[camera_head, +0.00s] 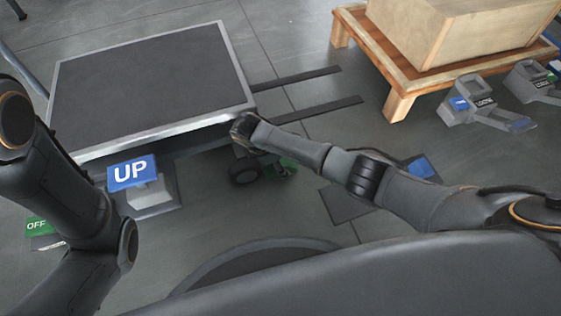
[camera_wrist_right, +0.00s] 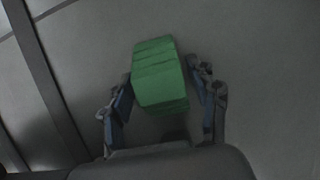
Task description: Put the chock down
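The green chock (camera_wrist_right: 160,75) is a ribbed block between the fingers of my right gripper (camera_wrist_right: 162,75) in the right wrist view. The arm hides most of the gripper there. I cannot tell whether the chock touches the floor. My left arm is at the left, with its gripper out of view.
A lift table (camera_head: 150,85) with a dark top stands at upper left, with an UP sign (camera_head: 132,172) in front. A green OFF sign (camera_head: 37,227) is at the left edge. A wooden crate (camera_head: 450,30) on a wooden stand and grey-blue devices (camera_head: 475,102) are at upper right.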

